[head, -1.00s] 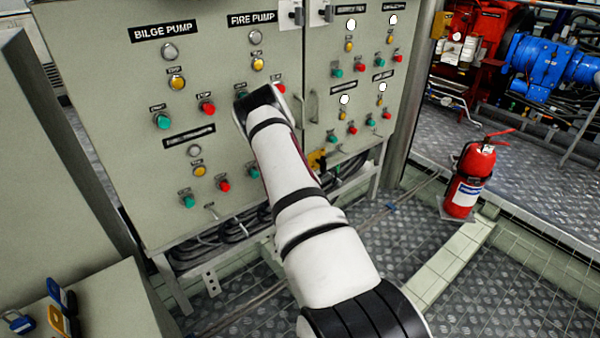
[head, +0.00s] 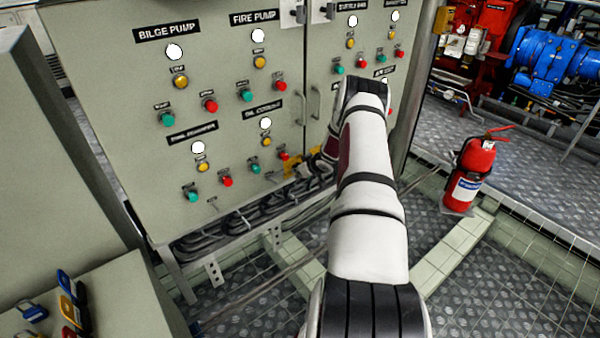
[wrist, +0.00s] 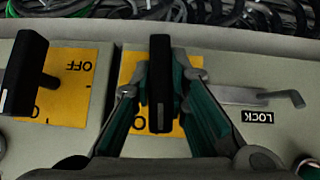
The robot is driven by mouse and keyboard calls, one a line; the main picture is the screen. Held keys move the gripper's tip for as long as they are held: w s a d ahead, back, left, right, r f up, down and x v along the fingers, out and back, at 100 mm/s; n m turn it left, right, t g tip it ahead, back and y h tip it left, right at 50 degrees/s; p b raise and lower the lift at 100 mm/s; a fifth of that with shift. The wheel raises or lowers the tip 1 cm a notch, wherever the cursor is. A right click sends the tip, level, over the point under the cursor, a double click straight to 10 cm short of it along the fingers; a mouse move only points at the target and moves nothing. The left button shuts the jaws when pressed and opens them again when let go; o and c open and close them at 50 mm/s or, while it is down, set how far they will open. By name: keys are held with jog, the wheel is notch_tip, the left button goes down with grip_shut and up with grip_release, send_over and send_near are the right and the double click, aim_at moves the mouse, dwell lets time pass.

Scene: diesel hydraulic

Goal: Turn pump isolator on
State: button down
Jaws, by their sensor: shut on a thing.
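My gripper (wrist: 160,70) is shut on a black isolator handle (wrist: 159,95) in the wrist view, one teal finger on each side. The handle stands upright in that view over a yellow plate (wrist: 131,62); its lettering is mostly covered. A second black handle (wrist: 22,75) on a yellow plate (wrist: 68,104) is to the left, with "OFF" legible upside down. In the head view the gripper is low at the cabinet (head: 120,110), by the door seam, and the arm partly hides it. The bilge pump lamp (head: 174,52) and fire pump lamp (head: 258,36) are white.
A lock lever (wrist: 262,96) lies right of the held handle. Cables (wrist: 200,10) run along the cabinet's bottom edge. A red extinguisher (head: 468,175) stands on the floor at right. A grey desk (head: 110,300) with padlocks is at lower left.

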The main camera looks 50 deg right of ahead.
jog(key=shift+y, duration=0.4)
dwell(0.3)
jog(key=c, duration=1.6)
grip_release()
jog(key=shift+o, duration=0.2)
jog(key=v, duration=1.2)
jog(key=shift+s, duration=0.15)
jog(key=s+a+p, duration=0.1)
jog(key=s+a, duration=0.1)
jog(key=s, duration=0.5)
jog(key=shift+s, duration=0.35)
jog(key=shift+d, duration=0.1)
